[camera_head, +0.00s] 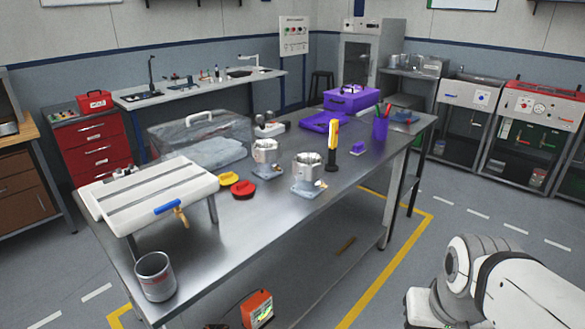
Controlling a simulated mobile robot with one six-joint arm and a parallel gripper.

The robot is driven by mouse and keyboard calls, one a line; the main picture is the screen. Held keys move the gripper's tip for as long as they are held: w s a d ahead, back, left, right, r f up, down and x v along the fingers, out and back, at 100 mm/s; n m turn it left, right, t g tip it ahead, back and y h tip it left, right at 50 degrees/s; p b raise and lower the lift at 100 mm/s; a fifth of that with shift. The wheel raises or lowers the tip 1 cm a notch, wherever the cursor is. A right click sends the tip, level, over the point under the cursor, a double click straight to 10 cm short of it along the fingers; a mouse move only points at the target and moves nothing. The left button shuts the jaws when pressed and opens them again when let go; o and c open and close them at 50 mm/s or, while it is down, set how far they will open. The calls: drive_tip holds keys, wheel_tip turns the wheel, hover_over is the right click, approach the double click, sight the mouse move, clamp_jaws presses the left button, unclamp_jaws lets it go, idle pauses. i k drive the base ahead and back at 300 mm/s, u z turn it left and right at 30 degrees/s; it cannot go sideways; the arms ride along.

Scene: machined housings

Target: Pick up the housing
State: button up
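Two silver machined housings stand upright on the steel workbench (255,225). The nearer housing (308,172) sits on a flat square flange near the bench's front edge. The other housing (265,157) stands a little behind it and to the left, also on a flange. They are apart from each other. A white arm, mine, shows at the lower right, away from the bench. My gripper's fingers do not show, so I cannot see its opening or anything in it.
A yellow-and-black tool (333,145) stands just right of the nearer housing. Yellow (229,178) and red (243,188) discs lie to the left. A white slatted stand (150,190), grey cup (155,277), clear bin (200,135) and purple case (350,98) share the bench.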

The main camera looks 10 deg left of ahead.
sight(308, 168)
drive_tip(key=u, duration=0.15)
drive_tip(key=i, duration=1)
drive_tip(key=u, duration=0.05)
